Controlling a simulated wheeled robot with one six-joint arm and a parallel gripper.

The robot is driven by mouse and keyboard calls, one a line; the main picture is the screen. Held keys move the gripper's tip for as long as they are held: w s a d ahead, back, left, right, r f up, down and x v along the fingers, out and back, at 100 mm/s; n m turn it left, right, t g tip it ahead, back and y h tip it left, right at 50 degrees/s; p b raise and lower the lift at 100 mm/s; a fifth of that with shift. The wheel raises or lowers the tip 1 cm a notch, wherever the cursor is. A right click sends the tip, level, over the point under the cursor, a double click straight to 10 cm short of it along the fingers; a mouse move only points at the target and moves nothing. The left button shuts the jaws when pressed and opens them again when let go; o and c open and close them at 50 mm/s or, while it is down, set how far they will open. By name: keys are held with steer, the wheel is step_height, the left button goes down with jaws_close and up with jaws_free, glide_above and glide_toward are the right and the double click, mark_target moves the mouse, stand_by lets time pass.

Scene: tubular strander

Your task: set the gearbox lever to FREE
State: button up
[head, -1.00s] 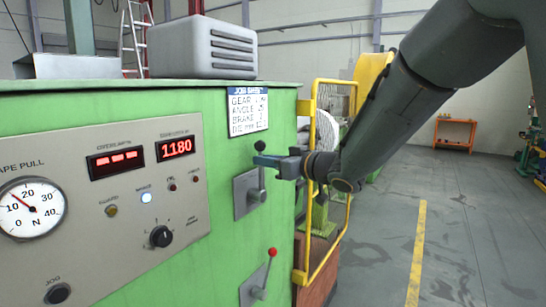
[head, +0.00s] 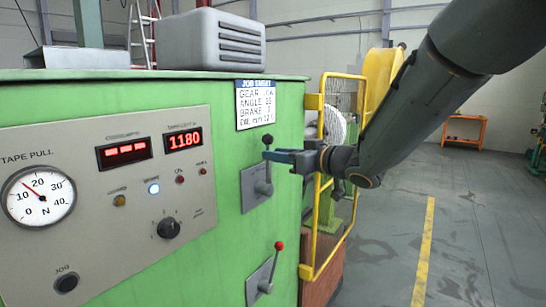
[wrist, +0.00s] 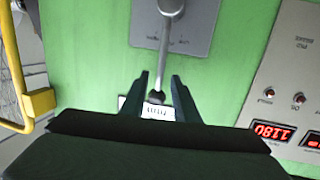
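A lever with a black knob (head: 267,140) stands upright on a grey plate (head: 254,196) on the green cabinet; I take it as the gearbox lever, though its plate marks are too small to read. My gripper (head: 272,155) is at the lever just below the knob. In the wrist view, the two fingers (wrist: 161,82) are apart, with the lever's black knob (wrist: 156,97) between them and gaps showing beside it. The lever's shaft (wrist: 166,50) runs from there to the plate. I cannot tell whether a finger touches it.
A second lever with a red knob (head: 279,246) is below on its own plate. A job sheet (head: 256,104) is above the black knob. The control panel (head: 110,235) is to the left. A yellow guard frame (head: 309,215) stands close on the right, under my arm.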

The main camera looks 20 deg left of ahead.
steer(key=b+v, duration=0.1)
steer(key=v, duration=0.4)
steer(key=shift+s+d, duration=0.25)
steer(key=shift+d, duration=0.05)
steer(key=d+f+m+t+h, duration=0.1)
steer(key=d+f+m+h, duration=0.3)
steer(key=d+f+h, duration=0.5)
steer(key=d+f+m+h, duration=0.35)
steer(key=d+f, duration=0.45)
steer(key=d, duration=0.6)
steer(key=s+d+f+m+g, duration=0.1)
steer(key=s+d+f+g, duration=0.1)
steer(key=s, duration=0.5)
steer(key=s+d+f+m+g+h, duration=0.1)
steer(key=s+d+f+m+g, duration=0.1)
steer(key=s+f, duration=0.4)
steer(key=s+d+f+m+g+h+b, duration=0.1)
steer(key=s+d+f+g, duration=0.3)
steer(key=s, duration=0.6)
steer(key=shift+d, duration=0.4)
steer(key=shift+s, duration=0.15)
